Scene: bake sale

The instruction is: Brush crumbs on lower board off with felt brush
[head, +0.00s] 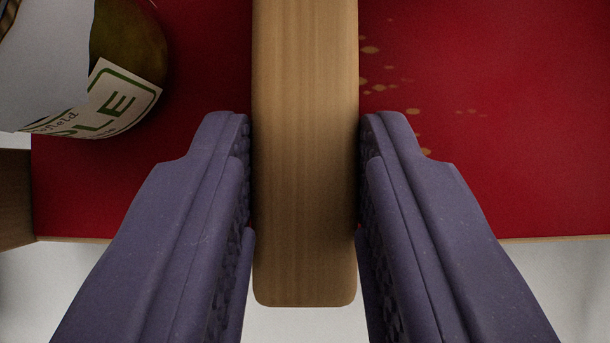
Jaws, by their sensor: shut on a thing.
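My gripper (305,135) has its two purple ridged fingers shut on a pale wooden block-like handle (305,230), apparently the felt brush's. The handle runs up and down the middle of the view, and its rounded near end sticks out toward me. No felt shows; the brush's far end is out of frame. Below it lies a red surface (520,150) with a thin wooden edge, apparently the lower board. Several tan flecks that look like crumbs (383,85) are scattered on the red to the right of the handle, partly near the right finger.
A rounded container (128,45) with a white label reading "PLE" in green is at the upper left, cut off by the frame. A brown wooden piece (14,195) shows at the left edge. A pale surface (575,285) lies beyond the red's near edge. The right side is clear of tall things.

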